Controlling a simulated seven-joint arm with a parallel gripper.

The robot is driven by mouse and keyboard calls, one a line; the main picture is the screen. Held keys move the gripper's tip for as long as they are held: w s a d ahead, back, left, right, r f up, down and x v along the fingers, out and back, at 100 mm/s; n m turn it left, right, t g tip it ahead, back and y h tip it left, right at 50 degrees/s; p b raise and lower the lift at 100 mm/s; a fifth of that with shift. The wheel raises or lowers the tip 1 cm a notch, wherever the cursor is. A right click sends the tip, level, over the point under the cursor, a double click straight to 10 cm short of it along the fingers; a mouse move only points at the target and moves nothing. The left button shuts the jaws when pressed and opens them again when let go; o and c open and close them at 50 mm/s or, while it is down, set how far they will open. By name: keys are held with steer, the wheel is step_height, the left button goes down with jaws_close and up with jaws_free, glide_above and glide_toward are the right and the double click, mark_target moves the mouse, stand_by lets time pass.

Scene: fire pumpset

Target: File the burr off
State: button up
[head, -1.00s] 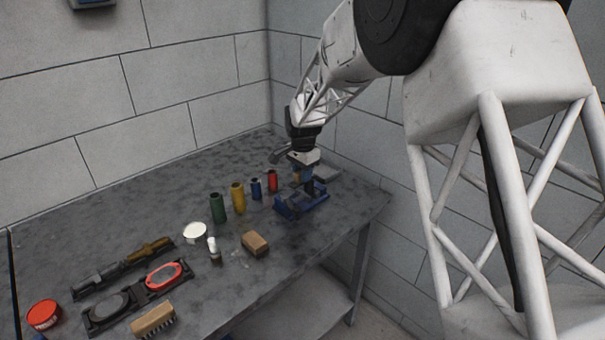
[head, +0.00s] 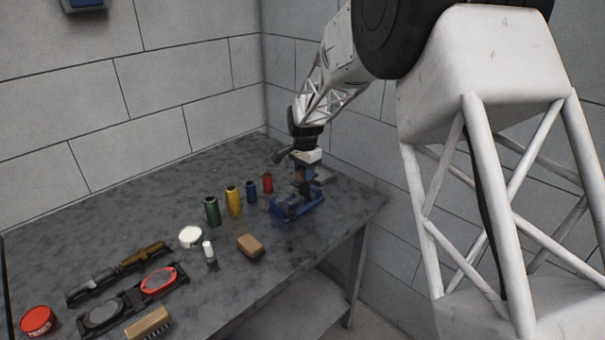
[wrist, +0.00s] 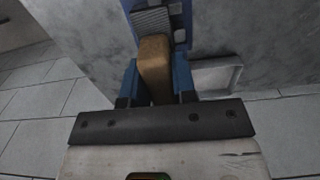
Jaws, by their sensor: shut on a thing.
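My gripper (head: 305,180) is above the blue vise (head: 285,211) at the right end of the bench. In the wrist view its two blue fingers (wrist: 157,84) are shut on a tan, wooden-looking block or handle (wrist: 155,60). The far end of this tan piece reaches towards a grey ridged piece (wrist: 150,18) over the blue vise. I cannot tell whether the two touch. No burr can be made out at this size.
Green (head: 212,211), yellow (head: 233,201), blue (head: 251,191) and red (head: 267,182) cylinders stand left of the vise. A tan block (head: 250,245), a white round tin (head: 190,237) and a brush (head: 148,323) are nearer. A grey tray (wrist: 215,75) lies beside the vise.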

mark_target(298, 173)
steer(key=shift+w+d, duration=1)
steer(key=shift+s+a, duration=0.15)
stand_by(0.5)
steer(key=shift+s+a, duration=1.9)
stand_by(1.9)
steer(key=shift+w+d, duration=2.05)
